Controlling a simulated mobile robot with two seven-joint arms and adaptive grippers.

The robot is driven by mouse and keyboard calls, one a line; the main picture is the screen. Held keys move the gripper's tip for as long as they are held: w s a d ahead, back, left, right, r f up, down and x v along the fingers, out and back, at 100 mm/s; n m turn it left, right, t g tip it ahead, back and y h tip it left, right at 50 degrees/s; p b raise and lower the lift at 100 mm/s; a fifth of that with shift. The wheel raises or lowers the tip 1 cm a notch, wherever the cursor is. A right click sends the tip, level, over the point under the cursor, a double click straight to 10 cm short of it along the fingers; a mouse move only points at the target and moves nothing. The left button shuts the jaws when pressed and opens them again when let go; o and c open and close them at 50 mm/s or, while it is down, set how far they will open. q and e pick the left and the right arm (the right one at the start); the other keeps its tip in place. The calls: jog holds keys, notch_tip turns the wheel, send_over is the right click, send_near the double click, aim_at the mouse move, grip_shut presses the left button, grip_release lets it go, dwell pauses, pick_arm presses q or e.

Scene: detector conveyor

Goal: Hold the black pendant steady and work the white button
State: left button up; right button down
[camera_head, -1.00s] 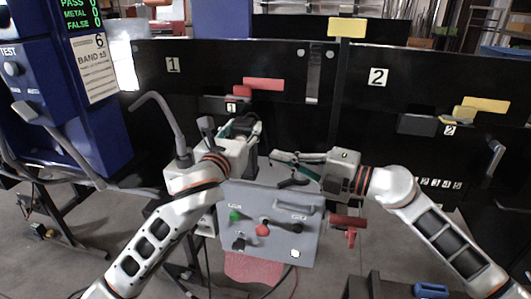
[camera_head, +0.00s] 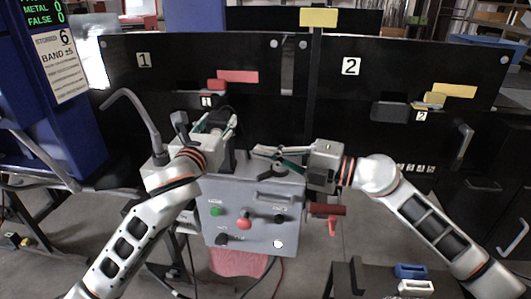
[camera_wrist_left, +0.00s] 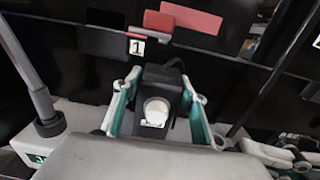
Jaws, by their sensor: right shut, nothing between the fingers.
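The black pendant (camera_wrist_left: 172,88) is in the middle of the left wrist view. Its round white button (camera_wrist_left: 156,110) faces my camera. My left gripper (camera_wrist_left: 158,92) has one teal finger on each side of the pendant; I cannot tell whether both touch it. In the head view, my left gripper (camera_head: 221,120) is above the grey control box, with the pendant mostly hidden around it. My right gripper (camera_head: 262,158) is shut and empty, pointing left, to the right of and lower than the left gripper. Its fingertips are apart from the white button.
A grey control box (camera_head: 225,190) with green, red and black controls and a white spot is below the grippers. A bent grey post (camera_head: 140,112) stands left of my left gripper. Black panels (camera_head: 265,75) stand behind. Blue and white blocks (camera_head: 411,272) lie at lower right.

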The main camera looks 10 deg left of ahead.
pick_arm(q)
jog(key=o, duration=0.4)
jog(key=shift+a+f, duration=0.15)
jog(key=shift+o, duration=0.2)
